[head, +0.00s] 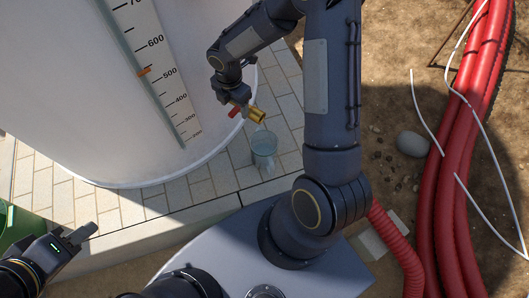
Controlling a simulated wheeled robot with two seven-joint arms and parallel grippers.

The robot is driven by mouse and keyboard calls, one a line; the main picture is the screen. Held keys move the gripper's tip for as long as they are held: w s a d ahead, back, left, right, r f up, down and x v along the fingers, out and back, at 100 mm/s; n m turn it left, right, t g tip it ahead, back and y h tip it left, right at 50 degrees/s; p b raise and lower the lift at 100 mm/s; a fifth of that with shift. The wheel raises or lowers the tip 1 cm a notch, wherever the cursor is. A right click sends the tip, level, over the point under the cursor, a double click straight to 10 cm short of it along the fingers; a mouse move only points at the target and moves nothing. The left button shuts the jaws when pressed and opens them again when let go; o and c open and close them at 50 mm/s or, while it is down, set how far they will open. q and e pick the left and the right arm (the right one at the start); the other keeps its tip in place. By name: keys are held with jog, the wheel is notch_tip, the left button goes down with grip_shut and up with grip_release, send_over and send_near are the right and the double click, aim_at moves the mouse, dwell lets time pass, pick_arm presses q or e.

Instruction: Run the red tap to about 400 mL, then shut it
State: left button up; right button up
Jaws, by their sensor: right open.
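The brass tap (257,115) sticks out from the side of the white tank, with its red handle (235,111) beside the body. My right gripper (238,103) is at the tap, with its open jaws close to the red handle; I cannot tell whether they touch it. A clear vessel (263,146) stands upright on the paving below the spout and looks to hold some bluish water. A pale streak between spout and vessel may be water; its level is too small to read. My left gripper (84,235) is at the lower left, away from the tap; its jaw gap is unclear.
The white tank (80,100) fills the upper left. Its scale (160,65) has an orange marker (144,71) near 500. Light paving (215,185) surrounds the tank. Red hoses (450,180) and a stone (411,144) lie on soil at right. A green bin (20,222) is at far left.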

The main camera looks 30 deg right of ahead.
aim_at(234, 109)
notch_tip(234, 109, up, 6)
jog(key=p, duration=0.4)
jog(key=shift+r, duration=0.1)
pick_arm(q)
notch_tip(234, 109, up, 5)
